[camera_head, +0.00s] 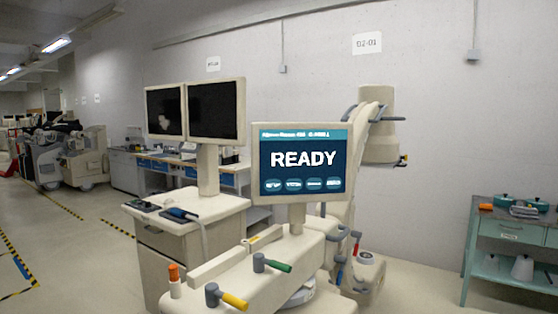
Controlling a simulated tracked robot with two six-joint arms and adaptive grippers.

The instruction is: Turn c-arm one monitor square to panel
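A beige monitor (303,196) with a blue screen reading READY stands on a short post above the c-arm's panel (230,268). Its screen faces nearly toward me; I cannot tell its exact angle to the panel. The panel carries a grey lever with a green grip (278,265), one with a yellow grip (233,301), and an orange-topped knob (174,274). The beige c-arm body (377,150) rises behind the monitor and is partly hidden by it. Neither of my grippers shows in the view.
A cart (160,245) with two dark screens (217,109) stands left of the c-arm. A green cart (511,232) with pots is at the right. Benches and other machines (75,157) stand at the back left. Open floor (60,245) lies at the left.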

